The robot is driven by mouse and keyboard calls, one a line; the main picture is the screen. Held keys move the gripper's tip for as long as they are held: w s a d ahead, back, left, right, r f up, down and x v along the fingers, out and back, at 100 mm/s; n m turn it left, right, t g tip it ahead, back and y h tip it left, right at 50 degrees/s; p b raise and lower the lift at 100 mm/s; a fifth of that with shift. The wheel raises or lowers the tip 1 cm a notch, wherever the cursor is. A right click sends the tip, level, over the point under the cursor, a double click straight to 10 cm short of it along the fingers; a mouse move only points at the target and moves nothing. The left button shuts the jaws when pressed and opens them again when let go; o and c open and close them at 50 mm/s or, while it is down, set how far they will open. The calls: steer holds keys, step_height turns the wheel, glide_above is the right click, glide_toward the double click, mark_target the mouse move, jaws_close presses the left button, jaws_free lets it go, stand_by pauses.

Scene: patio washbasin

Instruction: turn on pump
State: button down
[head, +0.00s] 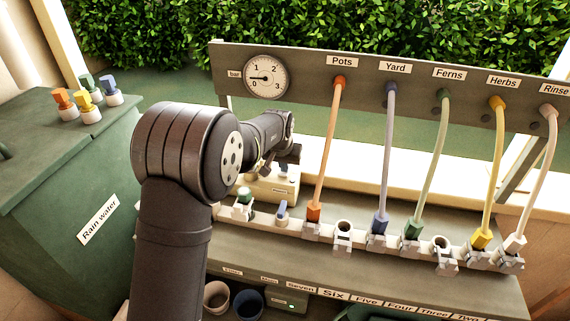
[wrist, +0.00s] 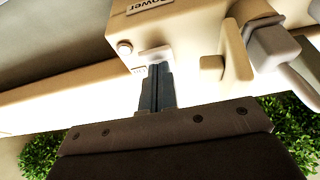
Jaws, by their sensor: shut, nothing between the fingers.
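The pump's cream power box (head: 282,187) stands behind the white manifold, left of the orange hose, in the head view. In the wrist view the box (wrist: 190,30) shows upside down, with a "Power" label (wrist: 150,4), a small round knob or lamp (wrist: 124,47) and a pale switch-like part (wrist: 155,53). My gripper (wrist: 156,70) is shut and empty, its dark fingertips right at that part; whether they touch it I cannot tell. In the head view my wrist partly covers the box, and the fingertips are hard to make out.
A pressure gauge (head: 266,78) hangs on the grey board with several coloured hoses running down to the manifold (head: 262,217). A green rain water tank (head: 60,180) stands left with coloured connectors on top. A grey plug and cable (wrist: 275,45) sit beside the switch.

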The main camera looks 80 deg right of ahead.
steer(key=shift+a, duration=0.1)
step_height(320, 180, up, 14)
stand_by(0.7)
steer(key=shift+a+f, duration=0.1)
glide_above(283, 174)
steer(key=f, duration=0.6)
steer(key=d+f, duration=0.1)
steer(key=f, duration=0.2)
steer(key=shift+f, duration=0.15)
steer(key=shift+a+f+h, duration=0.1)
steer(key=shift+a+h, duration=0.1)
steer(key=shift+h, duration=0.1)
steer(key=shift+a, duration=0.15)
steer(key=v, duration=0.6)
